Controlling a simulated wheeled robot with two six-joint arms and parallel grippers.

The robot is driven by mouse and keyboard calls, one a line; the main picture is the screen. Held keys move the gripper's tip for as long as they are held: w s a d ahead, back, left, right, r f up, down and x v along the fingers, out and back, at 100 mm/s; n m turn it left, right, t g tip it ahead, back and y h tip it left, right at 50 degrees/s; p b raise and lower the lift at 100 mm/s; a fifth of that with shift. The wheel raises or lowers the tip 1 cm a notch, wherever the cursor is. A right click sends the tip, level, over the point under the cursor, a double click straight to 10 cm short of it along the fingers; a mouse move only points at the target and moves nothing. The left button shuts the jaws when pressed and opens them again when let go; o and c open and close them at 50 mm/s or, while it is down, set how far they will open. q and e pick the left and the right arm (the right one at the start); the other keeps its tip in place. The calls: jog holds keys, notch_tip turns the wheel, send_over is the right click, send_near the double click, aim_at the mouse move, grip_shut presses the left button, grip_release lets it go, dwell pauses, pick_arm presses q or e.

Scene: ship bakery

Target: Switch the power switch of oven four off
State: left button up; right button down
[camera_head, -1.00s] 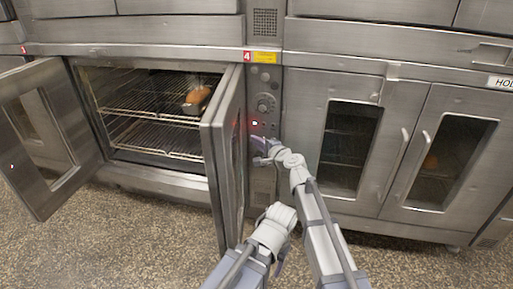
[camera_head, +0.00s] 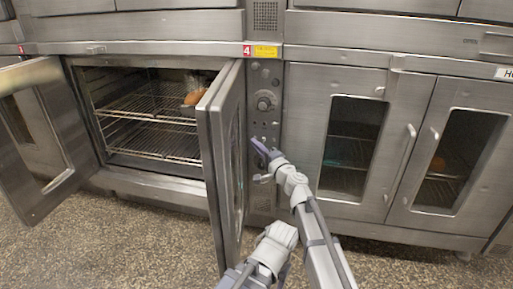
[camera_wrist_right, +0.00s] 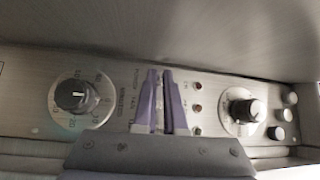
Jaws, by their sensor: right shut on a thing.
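Oven four carries a red label with a 4 (camera_head: 246,51) above its steel control panel (camera_head: 264,77). My right gripper (camera_head: 260,152) is at the lower part of this panel. In the right wrist view its purple fingers (camera_wrist_right: 160,100) are close together against the panel, between two round dials. They are shut on the power switch, which they hide. Small indicator lamps (camera_wrist_right: 198,108) beside the fingers look dark. My left arm is low in the head view, with its gripper mostly hidden, so its fingers cannot be made out.
Oven four's doors stand open; the right door (camera_head: 220,140) is close to the left of my right gripper. Bread (camera_head: 193,98) lies on a rack inside. A large knob (camera_head: 265,101) sits higher on the panel. A closed double-door cabinet (camera_head: 312,130) stands to the right.

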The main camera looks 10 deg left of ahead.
jog(key=c, duration=1)
grip_release()
jog(key=shift+s, duration=0.1)
jog(key=v, duration=0.7)
jog(key=shift+s+d+b, duration=0.2)
jog(key=shift+d+b, duration=0.05)
jog(key=shift+b, duration=0.15)
